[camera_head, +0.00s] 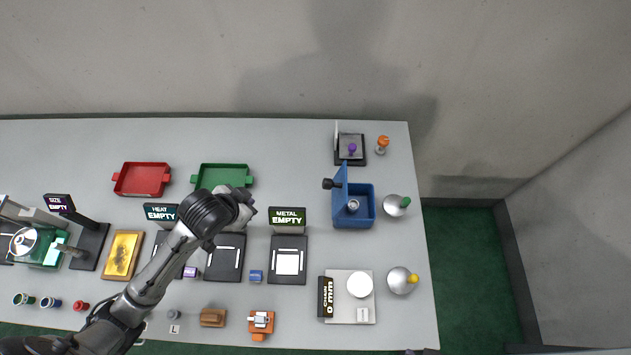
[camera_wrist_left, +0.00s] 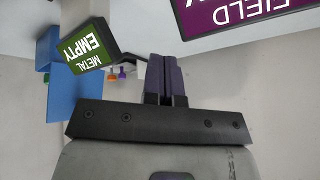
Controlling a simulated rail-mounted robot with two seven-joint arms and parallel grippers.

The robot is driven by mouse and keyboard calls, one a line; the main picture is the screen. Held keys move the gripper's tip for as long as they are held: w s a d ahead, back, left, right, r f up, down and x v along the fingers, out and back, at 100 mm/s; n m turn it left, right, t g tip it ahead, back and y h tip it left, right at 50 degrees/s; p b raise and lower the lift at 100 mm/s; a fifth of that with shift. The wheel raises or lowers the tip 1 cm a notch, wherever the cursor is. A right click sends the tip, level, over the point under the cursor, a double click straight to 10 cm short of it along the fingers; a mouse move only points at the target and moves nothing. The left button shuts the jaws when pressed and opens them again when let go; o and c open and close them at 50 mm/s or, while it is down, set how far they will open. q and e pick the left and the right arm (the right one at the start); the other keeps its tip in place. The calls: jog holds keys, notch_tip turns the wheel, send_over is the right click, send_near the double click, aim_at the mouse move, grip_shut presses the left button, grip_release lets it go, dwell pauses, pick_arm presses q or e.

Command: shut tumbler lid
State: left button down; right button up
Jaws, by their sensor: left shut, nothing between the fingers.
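The tumbler (camera_head: 366,219) is a blue open-topped box on the right part of the table, with a round metallic piece inside it. Its blue lid (camera_head: 342,183) stands raised at the box's left side, with a black knob at its left. My left gripper (camera_head: 247,203) is over the middle of the table, left of the tumbler and apart from it. In the left wrist view its two dark fingers (camera_wrist_left: 166,78) are together with nothing between them. A blue panel (camera_wrist_left: 75,92), apparently the tumbler's lid, shows at the left there. My right gripper is not in view.
The METAL sign (camera_head: 287,217) stands between my left gripper and the tumbler. A green tray (camera_head: 199,180) and red tray (camera_head: 142,180) lie behind the arm. Silver domes (camera_head: 396,206) stand right of the tumbler. A scale (camera_head: 349,311) is in front. Bare table lies behind the METAL sign.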

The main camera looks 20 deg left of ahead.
pick_arm(q)
jog(key=w+a+f+g+h+b, duration=0.2)
jog(key=w+f+h+b, duration=0.1)
jog(key=w+h, duration=0.1)
notch_tip(320, 180, up, 8)
jog(key=w+d+n+h, duration=0.2)
jog(key=w+n+h, duration=0.1)
jog(key=n+h, duration=0.65)
jog(key=w+d+f+m+h+p, duration=0.2)
jog(key=w+d, duration=0.1)
jog(key=d, duration=1)
jog(key=shift+w+d, duration=0.15)
